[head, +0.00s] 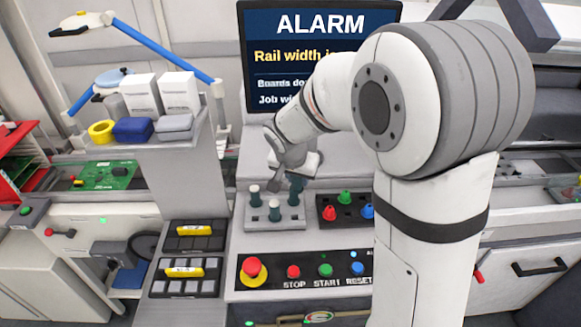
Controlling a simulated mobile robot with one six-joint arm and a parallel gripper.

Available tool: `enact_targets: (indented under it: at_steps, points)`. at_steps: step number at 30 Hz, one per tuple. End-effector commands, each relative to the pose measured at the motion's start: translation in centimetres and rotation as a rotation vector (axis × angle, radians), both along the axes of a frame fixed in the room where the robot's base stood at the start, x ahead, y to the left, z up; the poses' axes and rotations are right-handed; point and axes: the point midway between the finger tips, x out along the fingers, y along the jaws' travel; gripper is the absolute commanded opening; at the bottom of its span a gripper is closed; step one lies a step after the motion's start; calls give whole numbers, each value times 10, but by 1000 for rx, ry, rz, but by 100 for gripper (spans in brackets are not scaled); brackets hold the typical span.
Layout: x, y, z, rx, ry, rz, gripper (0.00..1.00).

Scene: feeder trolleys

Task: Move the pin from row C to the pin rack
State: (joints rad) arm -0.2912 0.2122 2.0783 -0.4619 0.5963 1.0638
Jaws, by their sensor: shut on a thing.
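A light grey block (285,222) stands on the machine's ledge below the screen and looks like the pin rack. Two dark green pins with pale tops, a left one (255,197) and a front one (274,211), stand upright in it. My gripper (294,179) points down over the back right part of this block. It is shut on a dark green pin (297,186), which looks upright. Whether this pin's lower end is in a hole or just above the block cannot be told. Row C cannot be made out.
A dark block with red, green and blue knobs (344,198) sits close to the right of the rack. In front is a control panel (310,288) with a red emergency button (252,269). An alarm screen (318,25) stands behind. A shelf with boxes (160,150) rises at left.

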Motion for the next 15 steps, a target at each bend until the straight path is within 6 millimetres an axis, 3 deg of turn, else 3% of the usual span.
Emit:
enact_targets:
  at_steps: [15]
  points:
    - [-3,11,-26,0,1,26,0]
